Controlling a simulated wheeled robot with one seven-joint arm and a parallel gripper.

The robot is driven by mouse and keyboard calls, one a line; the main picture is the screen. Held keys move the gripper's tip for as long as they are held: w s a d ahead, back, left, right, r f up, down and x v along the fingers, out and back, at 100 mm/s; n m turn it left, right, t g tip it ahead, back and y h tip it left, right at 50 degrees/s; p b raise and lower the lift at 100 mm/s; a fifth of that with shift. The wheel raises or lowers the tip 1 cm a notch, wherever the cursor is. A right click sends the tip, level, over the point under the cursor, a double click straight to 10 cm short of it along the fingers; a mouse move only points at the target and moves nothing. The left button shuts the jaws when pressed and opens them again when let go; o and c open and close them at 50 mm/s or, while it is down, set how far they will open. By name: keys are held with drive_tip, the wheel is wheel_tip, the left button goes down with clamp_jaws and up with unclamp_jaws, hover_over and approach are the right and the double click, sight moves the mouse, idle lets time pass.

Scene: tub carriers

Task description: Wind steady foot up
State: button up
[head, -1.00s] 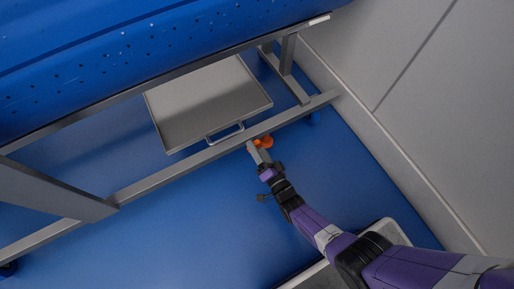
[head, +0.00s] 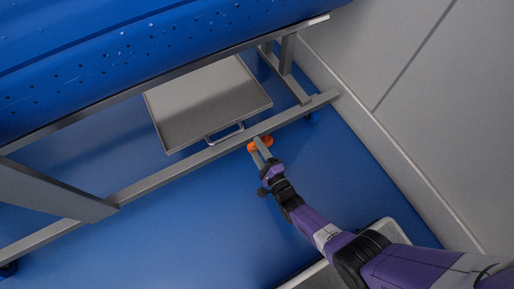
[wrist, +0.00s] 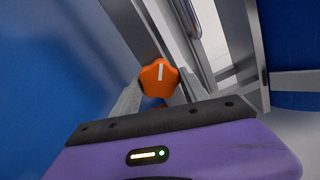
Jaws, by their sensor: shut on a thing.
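The steady foot's orange lobed knob (head: 251,146) sits at the lower rail of the carrier frame (head: 150,188). In the wrist view the knob (wrist: 158,78) shows a white line on its face, standing nearly upright with a slight lean. My gripper (head: 261,147) is shut on the knob, one finger at each side. In the wrist view my gripper (wrist: 160,98) partly hides the knob's lower part. The foot itself and its gap to the floor are hidden.
A grey tray (head: 208,100) with a front handle lies beneath the blue tub (head: 150,60). A pale wall (head: 420,110) stands to the right. Blue floor (head: 160,235) in front of the rail is clear. A grey bin-like edge (head: 390,230) shows below my arm.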

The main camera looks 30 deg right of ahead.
drive_tip(key=shift+m, duration=0.7)
drive_tip(key=o, duration=1.4)
drive_tip(key=shift+s+p, duration=1.25)
drive_tip(key=shift+s, duration=2.65)
